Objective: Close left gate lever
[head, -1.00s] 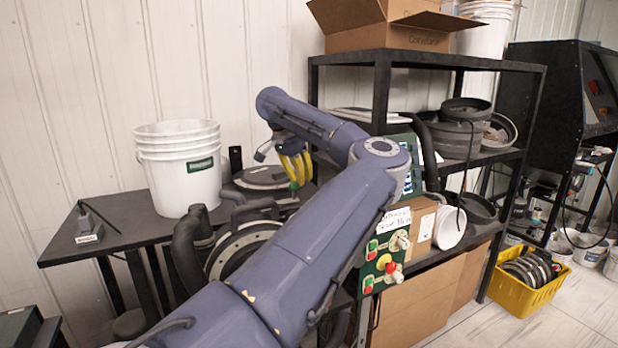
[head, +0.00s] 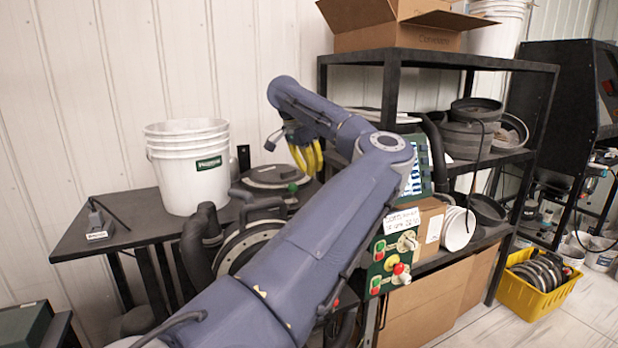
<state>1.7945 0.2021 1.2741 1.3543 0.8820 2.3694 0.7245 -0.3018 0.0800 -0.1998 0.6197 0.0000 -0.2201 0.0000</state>
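The seed meter stands on the dark bench. Its dark round body (head: 240,243) with a pale ring is partly hidden behind my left arm, and a round dark lid (head: 272,176) lies behind it. A small green knob (head: 292,187), which may belong to a gate lever, shows by the lid; its lever is too small to make out. My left gripper (head: 309,168), with yellow fingers pointing down, hangs just above and right of the knob, apart from it in the picture. Its fingers look close together and the gap is unclear. My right gripper is out of view.
A stack of white buckets (head: 188,170) stands on the bench (head: 95,243) at left. A black shelf (head: 470,62) at right holds a cardboard box and dark round parts. A control panel (head: 393,262) with coloured buttons is right of my arm. A yellow crate (head: 532,300) is on the floor.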

